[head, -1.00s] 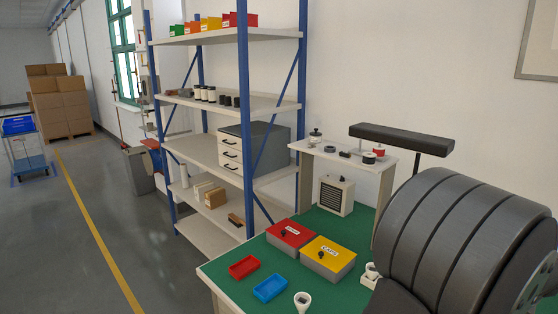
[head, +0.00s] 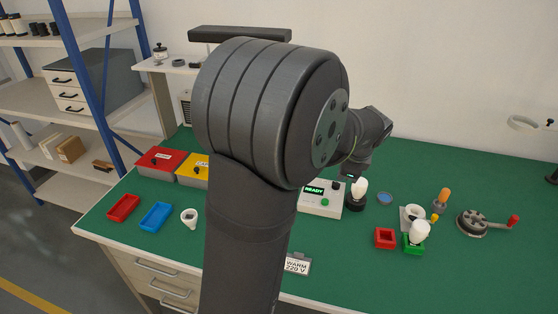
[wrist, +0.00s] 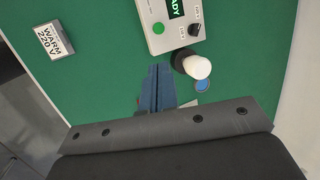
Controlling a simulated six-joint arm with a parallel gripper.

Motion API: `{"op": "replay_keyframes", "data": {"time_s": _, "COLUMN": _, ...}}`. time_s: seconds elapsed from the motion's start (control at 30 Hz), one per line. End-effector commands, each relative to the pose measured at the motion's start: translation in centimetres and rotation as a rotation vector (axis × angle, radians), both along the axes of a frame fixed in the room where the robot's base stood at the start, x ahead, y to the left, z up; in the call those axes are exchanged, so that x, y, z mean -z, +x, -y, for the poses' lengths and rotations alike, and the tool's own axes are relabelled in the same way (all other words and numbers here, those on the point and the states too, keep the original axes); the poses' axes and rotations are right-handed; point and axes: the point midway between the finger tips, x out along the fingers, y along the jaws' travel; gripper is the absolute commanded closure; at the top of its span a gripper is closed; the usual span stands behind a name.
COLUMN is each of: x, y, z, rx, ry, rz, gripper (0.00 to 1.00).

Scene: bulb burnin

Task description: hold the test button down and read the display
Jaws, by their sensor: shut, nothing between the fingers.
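The pale tester box (head: 311,205) stands on the green bench top, partly behind my arm. Its display (head: 314,189) is lit and reads READY. A green button (head: 324,202) sits on its top face; this button also shows in the wrist view (wrist: 158,28), with a black knob (wrist: 194,30) beside it. A white bulb (wrist: 198,67) stands in a black socket next to the box. My gripper (wrist: 158,68) is shut and empty above the green top, apart from the button. In the head view my arm hides much of the scene.
A sign (head: 297,265) reading WARM 220 V stands at the front. Red (head: 124,207) and blue (head: 156,216) trays lie left. A red box (head: 385,238), a green box with a white bulb (head: 419,234) and a crank wheel (head: 471,222) are right.

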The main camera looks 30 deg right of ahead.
Motion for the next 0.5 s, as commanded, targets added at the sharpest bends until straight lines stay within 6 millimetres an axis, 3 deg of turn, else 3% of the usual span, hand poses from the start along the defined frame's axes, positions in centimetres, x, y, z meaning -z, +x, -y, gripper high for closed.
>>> {"op": "replay_keyframes", "data": {"time_s": 0.17, "x": 1.0, "y": 1.0, "z": 0.0, "rx": -0.004, "ry": 0.028, "rz": 0.054, "gripper": 1.0}}
{"op": "replay_keyframes", "data": {"time_s": 0.5, "x": 4.4, "y": 4.9, "z": 1.0, "rx": 0.013, "ry": 0.098, "rz": 0.308, "gripper": 1.0}}
